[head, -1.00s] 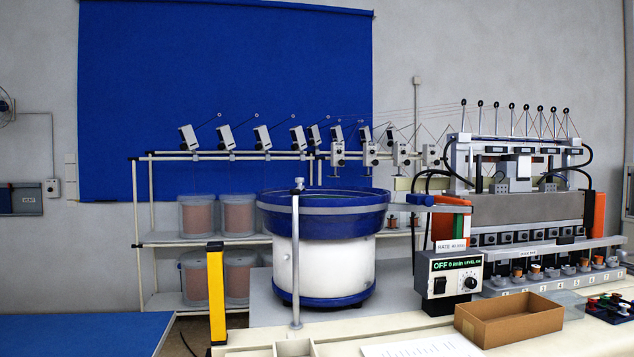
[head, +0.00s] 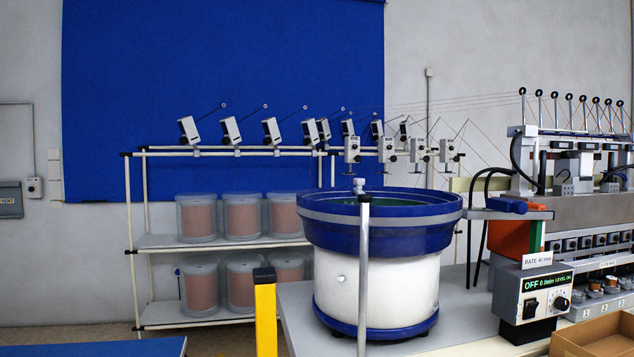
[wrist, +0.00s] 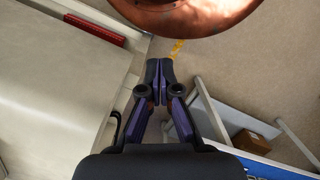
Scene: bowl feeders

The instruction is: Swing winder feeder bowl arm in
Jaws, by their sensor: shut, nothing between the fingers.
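The winder's feeder bowl (head: 380,235) is blue with a grey band and sits on a white drum (head: 370,285) with a blue foot. A thin upright grey post (head: 363,280) stands in front of it, with a light knob (head: 360,186) at its top, at rim height. I cannot tell from here which way any arm on the post points. A grey and blue piece (head: 500,208) sticks out right of the bowl, near the winder. My gripper (wrist: 160,68) shows only in the wrist view; its fingers are together and empty, over floor, apart from the feeder.
A control box (head: 533,300) reading OFF stands right of the bowl. A cardboard box (head: 595,338) is at lower right. A yellow post (head: 265,315) stands front left. A rack (head: 215,242) of copper spools is behind. A reddish-brown round object (wrist: 185,14) hangs close ahead in the wrist view.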

